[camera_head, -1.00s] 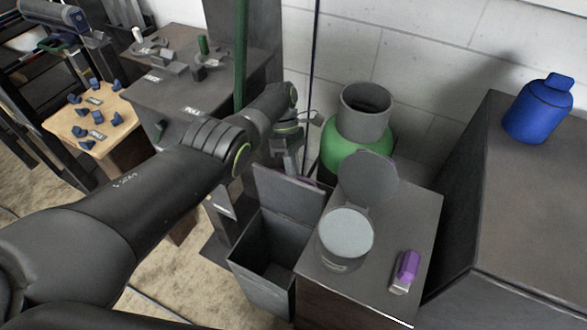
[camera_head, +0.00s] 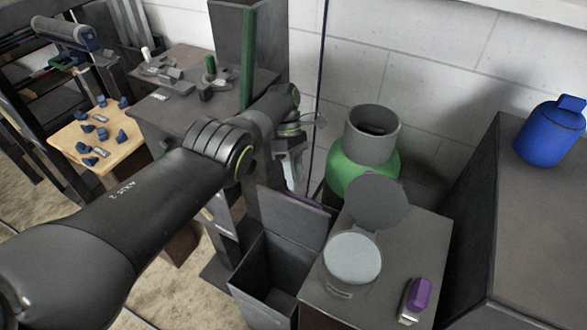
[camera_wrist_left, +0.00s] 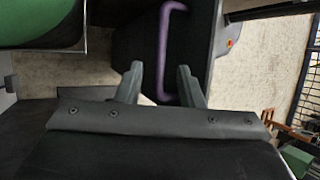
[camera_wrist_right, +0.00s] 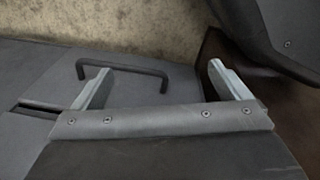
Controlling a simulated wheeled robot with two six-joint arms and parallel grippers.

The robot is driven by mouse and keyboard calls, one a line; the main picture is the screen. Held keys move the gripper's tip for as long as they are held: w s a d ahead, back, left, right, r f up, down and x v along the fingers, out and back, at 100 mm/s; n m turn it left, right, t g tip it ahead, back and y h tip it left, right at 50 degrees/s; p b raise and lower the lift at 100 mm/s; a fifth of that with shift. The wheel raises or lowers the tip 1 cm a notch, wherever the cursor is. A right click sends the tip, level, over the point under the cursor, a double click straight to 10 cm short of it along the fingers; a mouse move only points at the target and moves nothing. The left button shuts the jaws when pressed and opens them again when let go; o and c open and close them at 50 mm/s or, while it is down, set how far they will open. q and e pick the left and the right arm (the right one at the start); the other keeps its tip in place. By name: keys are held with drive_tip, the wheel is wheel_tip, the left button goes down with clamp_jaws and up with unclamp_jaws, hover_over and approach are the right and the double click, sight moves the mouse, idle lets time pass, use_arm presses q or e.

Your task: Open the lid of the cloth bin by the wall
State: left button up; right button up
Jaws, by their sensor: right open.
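A dark square bin (camera_head: 248,285), taken here as the cloth bin, stands left of a small cabinet in the head view. Its lid (camera_head: 290,215) stands raised and the dark inside shows. A purple bar handle (camera_wrist_left: 163,45) on a dark panel shows in the left wrist view. My left gripper (camera_head: 293,172) is just above and behind the raised lid in the head view. In the left wrist view its fingers (camera_wrist_left: 158,85) are apart, with the purple handle beyond and between them. My right gripper (camera_wrist_right: 160,85) is open and empty; a black bar handle (camera_wrist_right: 122,68) shows beyond its fingers.
The small cabinet (camera_head: 400,245) bears a round canister (camera_head: 352,262) with raised lid and a purple-and-white item (camera_head: 416,298). A green vessel (camera_head: 362,168) stands by the wall (camera_head: 440,95). A blue jug (camera_head: 550,138) tops a large cabinet at right. A green post (camera_head: 247,60) rises behind my left arm.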

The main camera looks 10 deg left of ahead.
use_arm(q)
drive_tip(key=shift+b+v, duration=0.95)
drive_tip(key=shift+v, duration=0.35)
use_arm(e)
drive_tip(key=shift+w+a+r, duration=0.25)
drive_tip(key=shift+w+r, duration=0.25)
drive_tip(key=shift+r, duration=0.25)
drive_tip(key=shift+w+a+r, duration=0.25)
drive_tip(key=shift+w+r, duration=0.2)
drive_tip(key=shift+r, duration=0.35)
drive_tip(key=shift+w+a+r, duration=0.25)
drive_tip(key=shift+w+r, duration=0.25)
drive_tip(key=shift+r, duration=0.25)
